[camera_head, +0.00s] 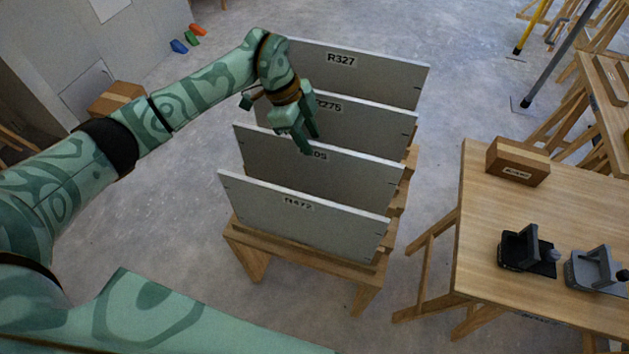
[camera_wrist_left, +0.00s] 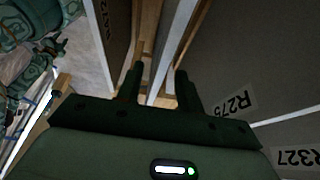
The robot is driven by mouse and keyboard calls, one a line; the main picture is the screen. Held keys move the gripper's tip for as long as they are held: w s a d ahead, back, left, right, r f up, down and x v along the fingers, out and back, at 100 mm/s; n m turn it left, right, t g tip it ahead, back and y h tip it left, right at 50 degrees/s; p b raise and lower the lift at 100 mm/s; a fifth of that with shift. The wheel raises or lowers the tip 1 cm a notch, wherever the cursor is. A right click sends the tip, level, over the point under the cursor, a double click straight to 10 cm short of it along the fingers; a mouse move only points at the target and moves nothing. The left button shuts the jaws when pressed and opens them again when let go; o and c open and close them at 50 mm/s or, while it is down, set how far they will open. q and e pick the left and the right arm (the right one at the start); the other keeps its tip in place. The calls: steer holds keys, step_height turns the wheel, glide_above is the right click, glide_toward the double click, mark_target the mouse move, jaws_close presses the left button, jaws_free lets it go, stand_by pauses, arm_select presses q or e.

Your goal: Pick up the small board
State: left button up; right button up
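Several grey boards stand upright on edge in a wooden rack (camera_head: 255,258), one behind another. From the front they are a board marked R472 (camera_head: 290,225), a board whose label ending in 05 is partly covered (camera_head: 350,185), R275 (camera_head: 385,128) and R327 (camera_head: 390,78). They look alike in size; I cannot tell which is the small board. My left gripper (camera_head: 309,140) points down at the top of the board ending in 05. In the left wrist view its fingers (camera_wrist_left: 158,88) are apart, with a thin board edge (camera_wrist_left: 172,55) between them. Contact is unclear. My right gripper is out of view.
R275 (camera_wrist_left: 230,75) stands close to the right finger in the wrist view. A cardboard box (camera_head: 115,98) is at left. Floor shows between rack and table.

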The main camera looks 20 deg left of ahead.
arm_select(q)
steer(key=b+x, duration=0.1)
steer(key=x, duration=0.4)
steer(key=shift+w+b, duration=0.1)
steer(key=shift+b, duration=0.3)
steer(key=c, duration=0.8)
jaws_close()
steer(key=shift+r, duration=0.1)
